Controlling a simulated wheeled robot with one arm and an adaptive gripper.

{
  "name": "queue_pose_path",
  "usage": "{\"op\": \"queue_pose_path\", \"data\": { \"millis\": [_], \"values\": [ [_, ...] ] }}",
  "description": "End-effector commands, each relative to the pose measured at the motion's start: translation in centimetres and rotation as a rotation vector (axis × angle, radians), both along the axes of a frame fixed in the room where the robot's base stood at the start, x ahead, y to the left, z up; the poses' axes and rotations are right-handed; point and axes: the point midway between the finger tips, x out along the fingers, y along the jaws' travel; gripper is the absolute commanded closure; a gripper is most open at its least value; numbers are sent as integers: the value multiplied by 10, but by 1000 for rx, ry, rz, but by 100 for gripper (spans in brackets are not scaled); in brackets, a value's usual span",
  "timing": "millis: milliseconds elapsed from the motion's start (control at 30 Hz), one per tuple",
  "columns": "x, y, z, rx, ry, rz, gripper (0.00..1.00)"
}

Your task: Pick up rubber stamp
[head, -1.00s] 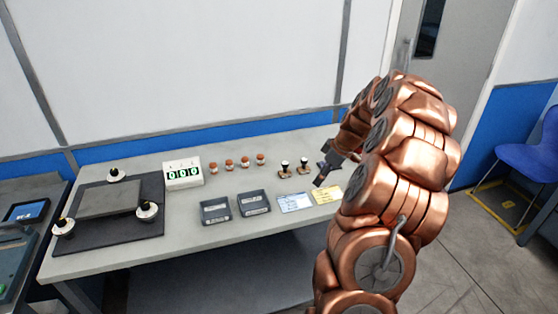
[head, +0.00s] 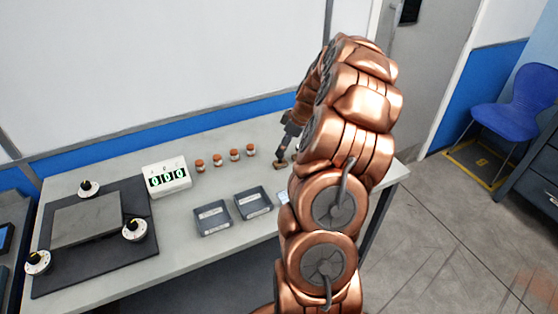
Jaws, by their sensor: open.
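A rubber stamp (head: 279,165) stands on the grey bench, and only its brown lower part shows beneath my gripper. My gripper (head: 282,154) points down over this stamp, with its fingers at the upper part of it. The gripper is open. It is too small to tell whether the fingers touch the stamp. The second stamp beside it is mostly hidden by my arm.
Several small orange-capped jars (head: 217,160) stand left of the stamp. A white counter box (head: 167,177) and two dark trays (head: 253,203) are nearby. A dark mat with knobs (head: 145,242) lies at the left.

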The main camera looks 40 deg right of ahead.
Motion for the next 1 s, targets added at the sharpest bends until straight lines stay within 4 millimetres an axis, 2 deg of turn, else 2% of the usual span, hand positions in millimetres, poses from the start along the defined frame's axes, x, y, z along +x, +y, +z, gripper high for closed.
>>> {"op": "queue_pose_path", "data": {
  "millis": [500,733,767,1000],
  "values": [
    [15,6,-44,0,1,4,42],
    [15,6,-47,-1,0,4,42],
    [15,6,-47,-1,0,4,43],
    [15,6,-47,-1,-1,4,68]
  ]
}}
